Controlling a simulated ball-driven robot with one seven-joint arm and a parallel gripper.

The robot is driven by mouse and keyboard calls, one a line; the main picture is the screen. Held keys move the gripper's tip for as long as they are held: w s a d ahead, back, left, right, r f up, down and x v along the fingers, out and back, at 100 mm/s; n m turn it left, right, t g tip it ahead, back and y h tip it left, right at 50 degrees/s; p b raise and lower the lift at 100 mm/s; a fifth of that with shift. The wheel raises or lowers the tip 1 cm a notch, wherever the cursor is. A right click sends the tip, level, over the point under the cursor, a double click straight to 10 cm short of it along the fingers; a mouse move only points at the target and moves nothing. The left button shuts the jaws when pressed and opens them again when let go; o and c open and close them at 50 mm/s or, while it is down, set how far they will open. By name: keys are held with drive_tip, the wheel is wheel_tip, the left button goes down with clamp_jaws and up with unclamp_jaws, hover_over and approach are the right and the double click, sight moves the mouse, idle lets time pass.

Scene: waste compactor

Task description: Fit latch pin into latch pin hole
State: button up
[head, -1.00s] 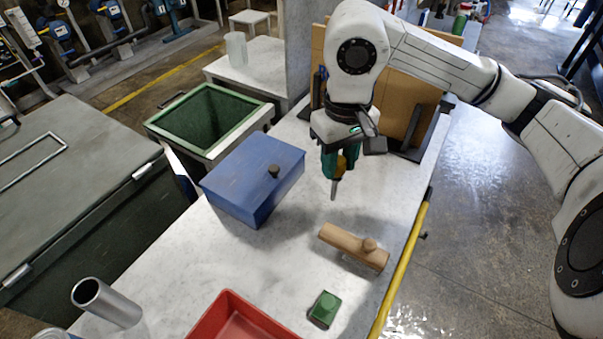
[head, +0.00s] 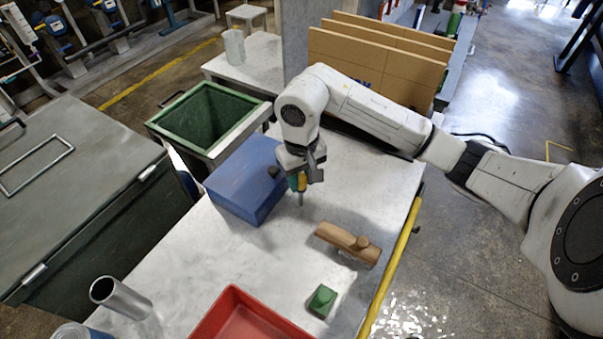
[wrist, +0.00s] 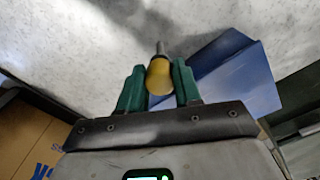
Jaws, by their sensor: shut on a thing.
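My gripper (head: 297,181) is above the table, just right of the blue box. Its two green fingers (wrist: 160,85) are shut on a yellow-handled piece with a thin metal shaft, which seems to be the latch pin (wrist: 160,76). In the head view the pin's grey shaft (head: 300,199) points down, clear of the tabletop. I cannot make out a latch pin hole in either view. A large dark green metal container (head: 95,225) with a lid, perhaps the compactor, stands at the left.
The blue box (head: 240,188) with a dark knob is close beside my gripper. A wooden block with a knob (head: 335,237), a green block (head: 322,298), a red tray (head: 232,300) and a metal tube (head: 125,299) are nearer. A green-lined bin (head: 165,130) stands behind. Cardboard panels (head: 375,65) stand at the back.

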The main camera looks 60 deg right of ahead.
drive_tip(key=shift+f+b, duration=0.25)
drive_tip(key=shift+b, duration=0.05)
drive_tip(key=o, duration=1)
